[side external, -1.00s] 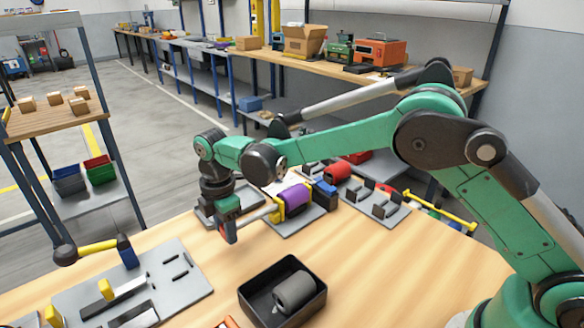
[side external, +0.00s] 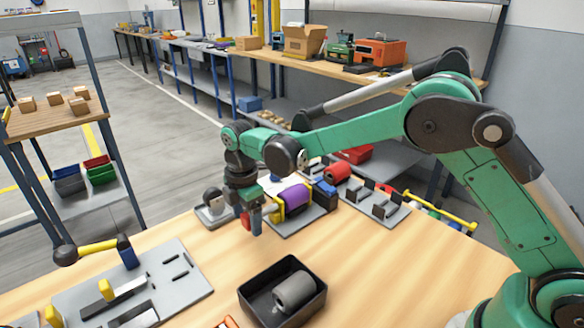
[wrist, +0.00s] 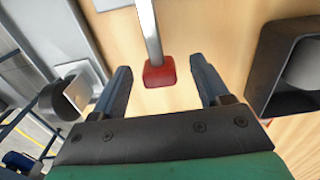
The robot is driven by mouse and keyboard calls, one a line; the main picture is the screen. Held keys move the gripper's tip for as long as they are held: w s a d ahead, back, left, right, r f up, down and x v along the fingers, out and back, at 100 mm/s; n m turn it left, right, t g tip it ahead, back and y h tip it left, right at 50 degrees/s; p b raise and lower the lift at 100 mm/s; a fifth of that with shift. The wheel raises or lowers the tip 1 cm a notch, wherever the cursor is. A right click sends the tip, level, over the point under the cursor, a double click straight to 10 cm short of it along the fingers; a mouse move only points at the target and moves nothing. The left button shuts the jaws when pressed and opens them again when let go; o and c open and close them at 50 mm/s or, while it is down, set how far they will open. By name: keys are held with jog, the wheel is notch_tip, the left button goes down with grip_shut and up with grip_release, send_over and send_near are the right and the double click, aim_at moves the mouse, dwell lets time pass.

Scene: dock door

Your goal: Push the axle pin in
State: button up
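A purple roller (side external: 291,198) sits in a yellow-bracketed fixture on a grey plate. The axle pin, a silver rod (side external: 269,211) with a red head (side external: 245,222), sticks out of the roller's near left end. In the wrist view the rod (wrist: 148,28) runs away from the red head (wrist: 160,72). My gripper (side external: 251,228) hangs just left of the fixture. In the wrist view my gripper (wrist: 160,68) has its fingers apart, one on each side of the red head, with gaps showing. I cannot tell whether anything touches the head.
A black tray (side external: 318,308) with a grey roller (side external: 295,290) stands in front. A grey plate with slots (side external: 185,262) lies at the left. A red roller (side external: 337,174) is behind the fixture. The wood table between is clear.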

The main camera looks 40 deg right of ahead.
jog(key=shift+r, duration=2.8)
jog(key=shift+d+f+y, duration=0.3)
jog(key=shift+d+y, duration=0.3)
jog(key=shift+y, duration=0.4)
jog(key=shift+d+y, duration=0.45)
jog(key=shift+y, duration=0.65)
jog(key=shift+a+f, duration=0.1)
jog(key=shift+f, duration=0.25)
jog(key=shift+x, duration=2.4)
jog(key=shift+a, duration=0.1)
grip_shut()
